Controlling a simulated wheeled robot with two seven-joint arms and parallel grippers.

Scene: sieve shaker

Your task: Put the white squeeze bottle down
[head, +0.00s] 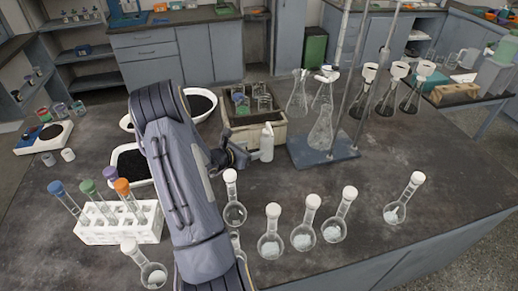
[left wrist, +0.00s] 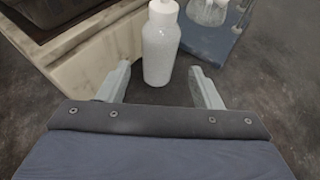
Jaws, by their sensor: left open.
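The white squeeze bottle (head: 267,143) stands upright on the dark table, beside the front right corner of a wooden box. In the left wrist view the bottle (left wrist: 161,45) is just beyond and between the fingertips. My left gripper (head: 243,152) is open, its fingers pointing at the bottle; in the left wrist view the two fingers (left wrist: 162,78) are spread with a gap on each side of it. My right gripper is not in view.
The wooden box (head: 272,133) is left of the bottle; a blue stand base (head: 318,151) with glass flasks is to its right. Several round flasks (head: 270,243) stand along the front. A white test tube rack (head: 120,230) is at left.

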